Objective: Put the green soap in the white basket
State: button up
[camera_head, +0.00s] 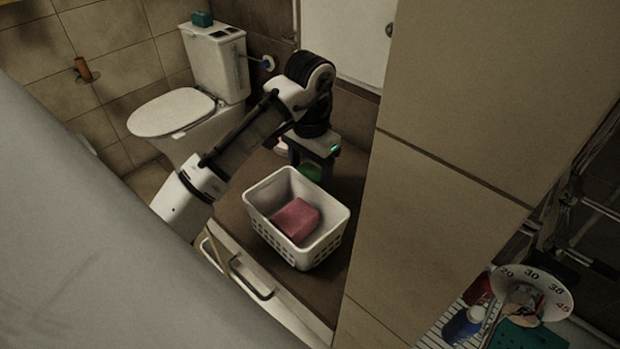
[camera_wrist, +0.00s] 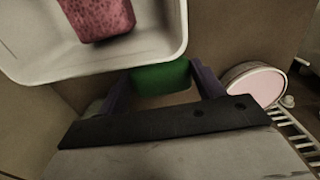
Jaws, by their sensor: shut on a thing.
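My gripper (camera_head: 307,172) points down just behind the white basket, on its far side in the head view. In the wrist view my gripper (camera_wrist: 163,80) is shut on the green soap (camera_wrist: 160,76), which sits between the two fingers. The green soap (camera_head: 312,171) shows partly in the head view below the gripper body. The white basket (camera_head: 334,214) stands on the brown surface, with its rim also close by at the upper left of the wrist view (camera_wrist: 130,66). The soap is outside the basket. I cannot tell whether it touches the surface.
A pink sponge-like block (camera_head: 297,220) lies inside the basket. A round dish with a pink top (camera_wrist: 257,84) is beside the gripper. A tiled wall (camera_head: 455,130) rises right of the basket. A toilet (camera_head: 190,110) stands at the left, with a green box (camera_head: 202,19) on its tank.

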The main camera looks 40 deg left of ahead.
aim_at(310, 173)
jog(key=shift+f, duration=1.6)
jog(key=shift+f, duration=0.1)
jog(key=o, duration=1)
